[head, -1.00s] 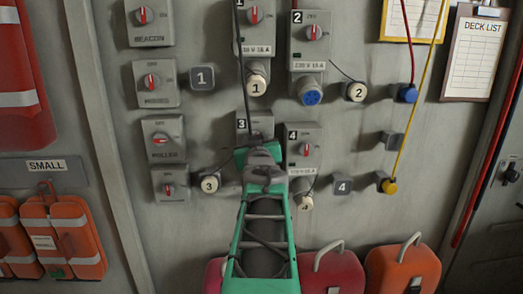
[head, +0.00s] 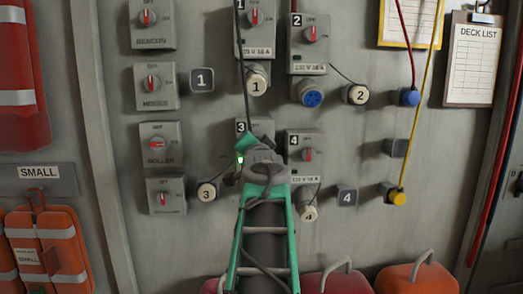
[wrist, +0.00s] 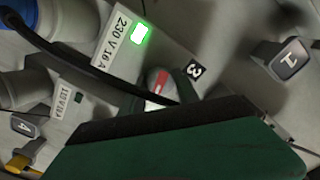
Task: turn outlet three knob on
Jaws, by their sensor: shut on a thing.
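Outlet three (head: 241,126) is a grey box with a black "3" label, mostly hidden behind my gripper (head: 257,148) in the head view. In the wrist view its knob (wrist: 158,86), grey with a red stripe, shows beside the "3" label (wrist: 195,70), partly covered by a black cable and a green finger. My gripper is shut on the knob; the finger (wrist: 180,140) covers the lower part of the wrist view. A green lamp (wrist: 140,33) on the outlet is lit, and its glow also shows left of my gripper in the head view.
Outlet four (head: 306,155) is close on the right. A black cable (head: 245,85) hangs down in front of outlet three. The capped plug "3" (head: 207,192) sits at lower left. Orange and red cases (head: 418,278) stand below the panel.

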